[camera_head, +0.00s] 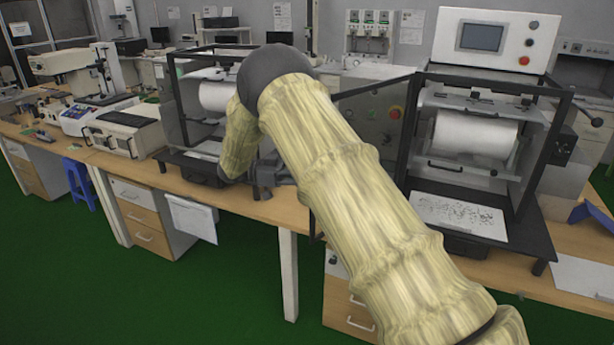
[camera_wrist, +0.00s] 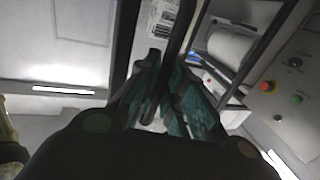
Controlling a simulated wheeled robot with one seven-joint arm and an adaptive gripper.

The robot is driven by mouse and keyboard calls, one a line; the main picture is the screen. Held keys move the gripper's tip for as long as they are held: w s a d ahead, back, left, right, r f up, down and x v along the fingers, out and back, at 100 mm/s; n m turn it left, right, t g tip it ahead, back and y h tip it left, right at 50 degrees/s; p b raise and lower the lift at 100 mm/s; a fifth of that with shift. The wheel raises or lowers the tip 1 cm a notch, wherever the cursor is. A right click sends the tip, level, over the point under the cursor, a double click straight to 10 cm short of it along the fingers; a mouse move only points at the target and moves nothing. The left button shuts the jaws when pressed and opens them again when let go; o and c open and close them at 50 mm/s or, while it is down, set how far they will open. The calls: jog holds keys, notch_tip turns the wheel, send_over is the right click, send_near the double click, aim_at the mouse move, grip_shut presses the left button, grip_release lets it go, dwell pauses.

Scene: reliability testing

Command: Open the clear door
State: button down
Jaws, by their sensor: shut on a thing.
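The clear door (camera_head: 374,87) has a dark frame and belongs to the right-hand machine (camera_head: 480,130). It stands swung out to the left of that machine's front, and my arm hides much of it. My gripper (camera_wrist: 168,75) is shut on a dark bar (camera_wrist: 183,32) in the wrist view, which looks like the door's frame edge. In the head view my gripper (camera_head: 276,175) shows only partly, dark, behind and left of my arm. The machine's front is uncovered, with a white roll (camera_head: 474,135) and a speckled sheet (camera_head: 458,216) inside.
A similar machine (camera_head: 205,110) with a dark frame stands to the left on the same wooden bench (camera_head: 265,207). A control panel with knobs (camera_head: 393,112) sits between the two. Drawer units (camera_head: 145,215) and a blue stool (camera_head: 78,183) stand below. The green floor in front is clear.

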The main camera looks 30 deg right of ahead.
jog(key=c, duration=1.5)
grip_release()
jog(key=shift+d, duration=0.2)
jog(key=shift+w+a, duration=0.1)
jog(key=shift+a, duration=0.15)
jog(key=shift+v, duration=5.9)
jog(key=shift+w+d, duration=0.1)
